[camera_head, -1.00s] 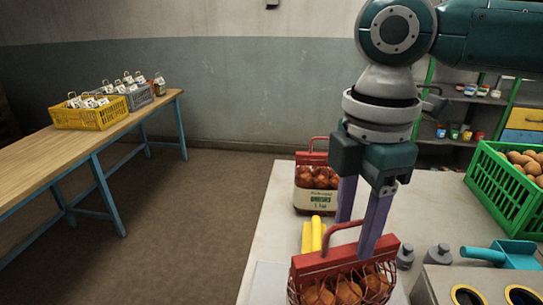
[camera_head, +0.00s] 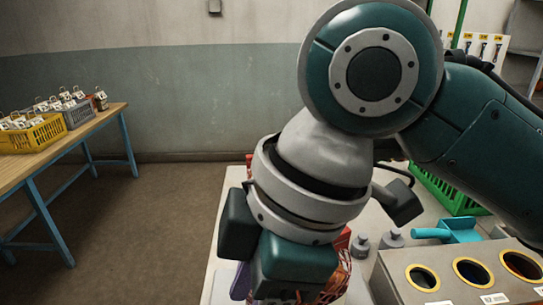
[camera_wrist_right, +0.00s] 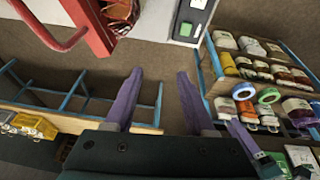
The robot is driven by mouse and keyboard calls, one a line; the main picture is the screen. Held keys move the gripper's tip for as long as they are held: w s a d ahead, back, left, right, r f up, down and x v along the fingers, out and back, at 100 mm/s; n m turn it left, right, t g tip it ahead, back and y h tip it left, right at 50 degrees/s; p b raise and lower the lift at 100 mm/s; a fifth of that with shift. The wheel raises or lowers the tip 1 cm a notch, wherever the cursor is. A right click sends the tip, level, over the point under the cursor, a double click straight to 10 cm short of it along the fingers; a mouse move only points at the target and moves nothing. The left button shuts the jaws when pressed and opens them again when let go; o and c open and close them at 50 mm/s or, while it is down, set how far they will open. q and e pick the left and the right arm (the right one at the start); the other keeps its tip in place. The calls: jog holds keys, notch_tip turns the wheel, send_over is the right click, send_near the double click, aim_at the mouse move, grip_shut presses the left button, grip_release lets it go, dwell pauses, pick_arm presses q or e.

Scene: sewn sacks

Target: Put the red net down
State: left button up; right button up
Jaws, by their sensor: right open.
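A red net (camera_head: 343,272) of brown round produce is on the light worktop in the head view, mostly hidden behind my right gripper (camera_head: 270,275). A red header bar and looped handle (camera_wrist_right: 92,22), with a little netting, show at the upper left of the right wrist view. I cannot tell whether this is the same net or another one. In that view my right gripper (camera_wrist_right: 159,80) is open, with nothing between its purple fingers and the net apart from them. My left gripper is not in view.
A green crate (camera_head: 447,190), a teal scoop (camera_head: 450,231), grey weights (camera_head: 376,240) and a box with round holes (camera_head: 400,280) are right of the arm. A wooden table (camera_head: 85,130) with crates stands left. Bare floor lies between. Stocked shelves (camera_wrist_right: 260,80) show in the wrist view.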

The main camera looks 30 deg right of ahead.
jog(key=s+d+f+m+t+h, duration=0.1)
jog(key=s+d+f+m, duration=0.3)
jog(key=s+d+m, duration=0.4)
jog(key=s+m+h, duration=0.1)
jog(key=s+m, duration=0.1)
jog(key=shift+s+f+m+h, duration=0.3)
jog(key=shift+h, duration=0.1)
notch_tip(320, 180, up, 27)
jog(key=p, duration=2.6)
jog(key=shift+f+p, duration=0.15)
jog(key=shift+p, duration=0.25)
jog(key=shift+a, duration=0.1)
